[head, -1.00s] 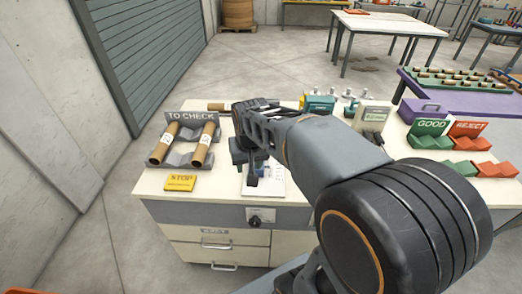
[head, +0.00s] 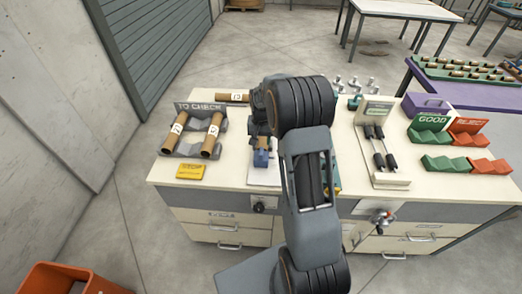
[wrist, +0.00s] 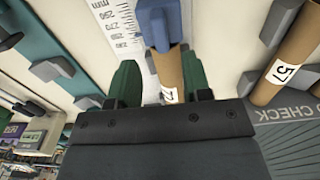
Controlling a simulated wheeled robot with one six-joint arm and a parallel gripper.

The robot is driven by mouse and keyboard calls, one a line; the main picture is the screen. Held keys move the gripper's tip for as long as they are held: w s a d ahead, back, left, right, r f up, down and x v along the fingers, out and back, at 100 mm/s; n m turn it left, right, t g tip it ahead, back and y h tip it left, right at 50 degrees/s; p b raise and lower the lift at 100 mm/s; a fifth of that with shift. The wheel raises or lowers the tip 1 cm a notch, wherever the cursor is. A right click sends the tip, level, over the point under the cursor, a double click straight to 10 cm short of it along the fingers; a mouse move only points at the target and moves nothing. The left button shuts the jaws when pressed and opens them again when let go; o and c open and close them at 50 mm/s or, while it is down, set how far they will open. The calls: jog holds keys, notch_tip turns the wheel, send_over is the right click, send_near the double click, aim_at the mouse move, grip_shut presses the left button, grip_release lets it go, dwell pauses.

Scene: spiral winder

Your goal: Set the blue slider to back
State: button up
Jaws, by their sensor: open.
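The blue slider (head: 262,158) sits on a white scale plate (head: 262,177) near the front of the bench. In the wrist view the blue slider (wrist: 160,22) shows at the top centre, beside the ruler marks of the scale (wrist: 120,20). A cardboard tube with a number label (wrist: 168,78) adjoins it and shows between my fingers; whether they touch it is unclear. My gripper (wrist: 160,82) is open, with its green fingertips apart and the slider beyond them. In the head view my wrist covers the far end of the scale and hides the fingertips.
A TO CHECK rack (head: 182,151) with two tubes and a yellow STOP block (head: 191,172) stand at left. Another tube (head: 233,97) lies behind. A two-handled device (head: 385,180) and GOOD and REJECT trays (head: 450,164) stand right. An orange crate (head: 65,284) is on the floor.

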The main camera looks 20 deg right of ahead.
aim_at(261, 150)
jog(key=shift+f+p, duration=0.6)
jog(key=shift+f, duration=2.95)
grip_shut()
